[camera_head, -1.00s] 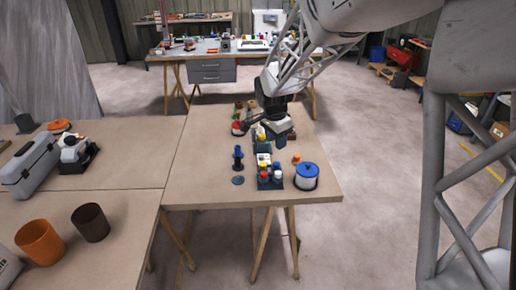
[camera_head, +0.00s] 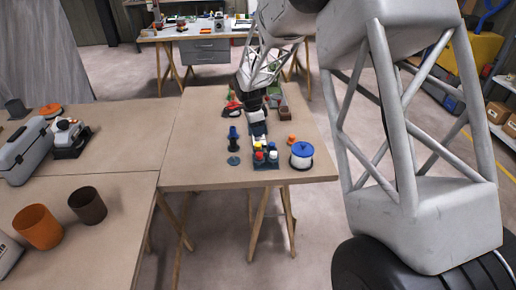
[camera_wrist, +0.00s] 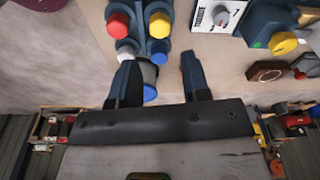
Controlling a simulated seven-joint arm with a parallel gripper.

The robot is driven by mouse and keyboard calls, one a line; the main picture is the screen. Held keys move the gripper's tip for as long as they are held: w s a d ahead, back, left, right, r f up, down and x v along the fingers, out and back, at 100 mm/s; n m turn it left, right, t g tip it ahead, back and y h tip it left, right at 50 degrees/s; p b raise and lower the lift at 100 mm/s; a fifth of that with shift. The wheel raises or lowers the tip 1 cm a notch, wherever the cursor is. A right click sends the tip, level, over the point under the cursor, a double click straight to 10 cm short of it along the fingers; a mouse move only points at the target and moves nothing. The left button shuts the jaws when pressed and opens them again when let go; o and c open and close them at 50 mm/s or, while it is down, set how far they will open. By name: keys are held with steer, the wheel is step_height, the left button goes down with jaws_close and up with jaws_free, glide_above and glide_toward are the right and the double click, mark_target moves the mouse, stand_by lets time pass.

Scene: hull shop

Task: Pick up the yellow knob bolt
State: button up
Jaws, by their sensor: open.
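The yellow knob bolt (camera_wrist: 159,24) stands in a dark blue rack (camera_wrist: 139,8), beside a red knob (camera_wrist: 118,25), in the wrist view. White and blue knobs are closer to my fingers. In the head view the rack (camera_head: 266,165) is near the table's front edge, with small yellow, red, white and blue tops. My gripper (camera_wrist: 160,70) is open, its fingers on either side of a whitish cylinder with a blue end (camera_wrist: 150,92); I cannot tell whether they touch it. The yellow knob lies just beyond the fingertips. In the head view my gripper (camera_head: 257,130) is just behind the rack.
A white spool with a blue lid (camera_head: 301,155) stands right of the rack. A dark blue upright piece (camera_head: 233,133) and a flat disc (camera_head: 234,160) are left. Another yellow knob (camera_wrist: 283,42) sits on a dark blue block at right. Bare tabletop lies left.

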mark_target(258, 144)
steer(key=shift+f, duration=0.1)
steer(key=shift+d+f, duration=0.15)
steer(key=shift+f, duration=1.05)
steer(key=shift+f, duration=0.1)
steer(key=shift+w+d+f, duration=0.1)
steer(key=shift+d+f, duration=0.05)
steer(key=shift+f, duration=1.1)
steer(key=shift+d+f, duration=0.1)
steer(key=shift+f, duration=1.15)
steer(key=c, duration=0.7)
steer(key=shift+r, duration=0.1)
